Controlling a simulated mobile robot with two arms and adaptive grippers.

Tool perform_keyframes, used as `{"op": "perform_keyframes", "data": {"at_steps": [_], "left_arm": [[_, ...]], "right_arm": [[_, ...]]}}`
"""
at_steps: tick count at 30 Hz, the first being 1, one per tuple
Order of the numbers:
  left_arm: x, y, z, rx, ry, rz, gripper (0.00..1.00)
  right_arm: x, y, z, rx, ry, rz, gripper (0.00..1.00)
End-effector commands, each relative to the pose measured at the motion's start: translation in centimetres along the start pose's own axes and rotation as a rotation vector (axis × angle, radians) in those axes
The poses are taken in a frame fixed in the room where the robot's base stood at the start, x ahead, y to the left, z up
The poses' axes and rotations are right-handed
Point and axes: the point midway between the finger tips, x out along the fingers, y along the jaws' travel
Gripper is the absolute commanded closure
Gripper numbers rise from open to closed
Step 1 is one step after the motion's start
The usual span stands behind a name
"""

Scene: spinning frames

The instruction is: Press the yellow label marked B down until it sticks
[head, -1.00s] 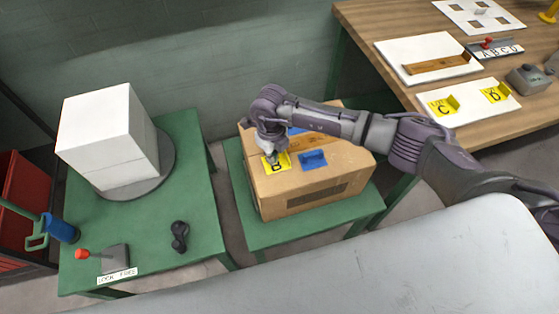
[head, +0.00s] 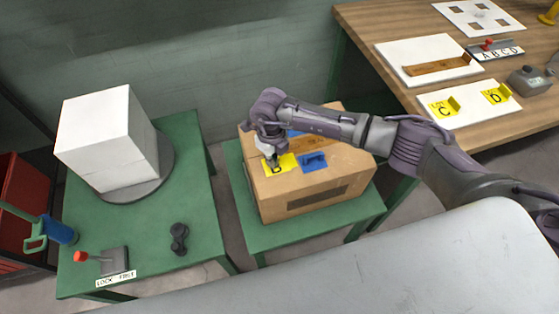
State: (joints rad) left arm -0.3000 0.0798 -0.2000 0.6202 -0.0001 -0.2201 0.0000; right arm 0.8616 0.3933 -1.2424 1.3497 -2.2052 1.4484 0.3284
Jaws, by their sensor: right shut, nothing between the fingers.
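The yellow label marked B (head: 287,163) lies on the top of the cardboard box (head: 335,160), near its front left edge. My right gripper (head: 272,163) is shut and empty, pointing down with its fingertips over the left part of the label. It hides part of the letter. The tips look to be at the label's surface, but I cannot tell whether they press on it. My left gripper is not in view.
The box stands on a green stand (head: 262,235). A blue piece (head: 314,161) sits on the box right of the label. Labels C (head: 445,107) and D (head: 497,94) are on a white board on the wooden table. A white box (head: 108,135) on a turntable stands at left.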

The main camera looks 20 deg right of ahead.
Motion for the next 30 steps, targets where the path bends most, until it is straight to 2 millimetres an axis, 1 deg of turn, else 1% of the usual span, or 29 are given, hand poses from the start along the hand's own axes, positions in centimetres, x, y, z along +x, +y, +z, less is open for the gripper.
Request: {"op": "perform_keyframes", "data": {"at_steps": [1, 3, 18, 21, 30], "left_arm": [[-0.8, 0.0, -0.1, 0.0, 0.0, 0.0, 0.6], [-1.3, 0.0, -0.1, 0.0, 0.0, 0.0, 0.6], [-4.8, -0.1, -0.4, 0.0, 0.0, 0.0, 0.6], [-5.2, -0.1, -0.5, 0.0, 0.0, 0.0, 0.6], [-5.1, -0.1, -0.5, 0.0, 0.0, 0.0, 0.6]], "right_arm": [[-1.0, -0.1, 0.0, 0.0, -0.001, -0.001, 1.0], [-1.7, -0.1, 0.0, 0.0, -0.001, -0.001, 1.0], [-6.7, -0.1, 0.0, 0.001, -0.002, -0.001, 1.0], [-7.3, 0.0, 0.0, 0.0, -0.001, -0.001, 1.0], [-7.2, 0.0, 0.0, 0.0, -0.001, 0.0, 1.0]]}}
